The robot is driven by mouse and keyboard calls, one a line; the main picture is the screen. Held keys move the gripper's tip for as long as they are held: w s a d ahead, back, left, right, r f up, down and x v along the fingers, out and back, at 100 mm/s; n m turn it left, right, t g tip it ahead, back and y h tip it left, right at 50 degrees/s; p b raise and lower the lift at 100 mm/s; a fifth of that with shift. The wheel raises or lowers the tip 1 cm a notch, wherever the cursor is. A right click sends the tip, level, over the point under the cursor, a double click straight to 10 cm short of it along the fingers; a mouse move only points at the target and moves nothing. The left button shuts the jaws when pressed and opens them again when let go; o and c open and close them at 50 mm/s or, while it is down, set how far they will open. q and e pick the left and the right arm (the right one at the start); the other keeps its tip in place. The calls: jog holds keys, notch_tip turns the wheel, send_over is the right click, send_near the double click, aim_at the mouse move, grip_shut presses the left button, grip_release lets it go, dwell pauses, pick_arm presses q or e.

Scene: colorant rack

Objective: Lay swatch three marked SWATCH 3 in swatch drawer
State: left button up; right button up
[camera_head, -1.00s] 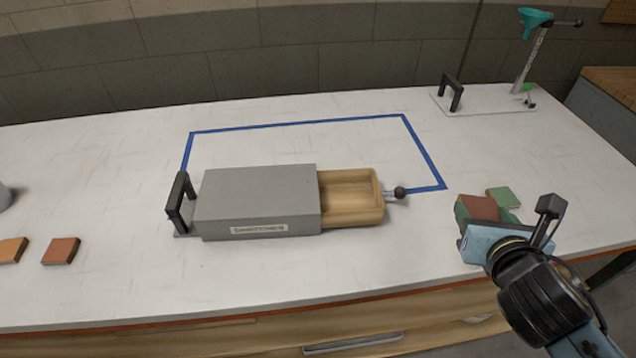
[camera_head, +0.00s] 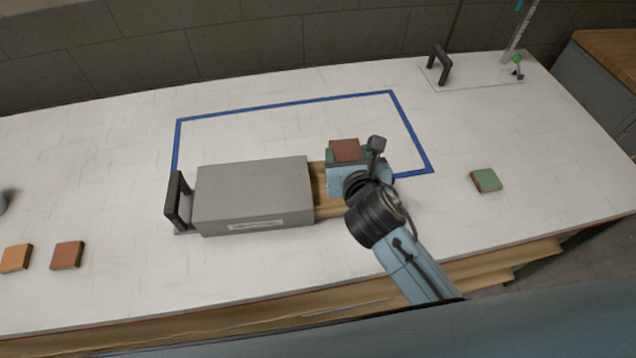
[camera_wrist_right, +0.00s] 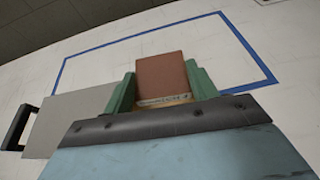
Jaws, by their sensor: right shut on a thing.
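My right gripper (camera_head: 347,158) is shut on a reddish-brown swatch (camera_head: 345,149) and holds it above the open swatch drawer (camera_head: 330,211). In the right wrist view the swatch (camera_wrist_right: 162,75) sits between the green fingers, with a label on its near edge too small to read surely. The wooden drawer sticks out to the right from a grey box (camera_head: 253,190) with a label on its front. My gripper and arm hide most of the drawer's inside and its knob. My left gripper is not in view.
An orange swatch (camera_head: 16,257) and a red-brown swatch (camera_head: 67,255) lie at the left. A green swatch (camera_head: 486,181) lies at the right. Blue tape (camera_head: 280,104) marks a rectangle around the back of the box. A black handle (camera_head: 440,65) stands at the back right.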

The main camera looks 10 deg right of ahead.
jog(key=shift+a+f, duration=0.25)
jog(key=shift+a, duration=0.05)
notch_tip(320, 180, down, 10)
jog(key=b, duration=0.2)
jog(key=shift+b, duration=0.4)
jog(key=shift+f, duration=0.1)
jog(key=shift+f+b, duration=0.3)
jog(key=shift+f, duration=0.15)
jog(key=o, duration=0.9)
jog(key=shift+o, duration=0.2)
jog(key=shift+r, duration=0.3)
jog(key=p+v, duration=0.1)
jog(key=v, duration=1.1)
jog(key=shift+r+p, duration=0.35)
jog(key=shift+r, duration=0.05)
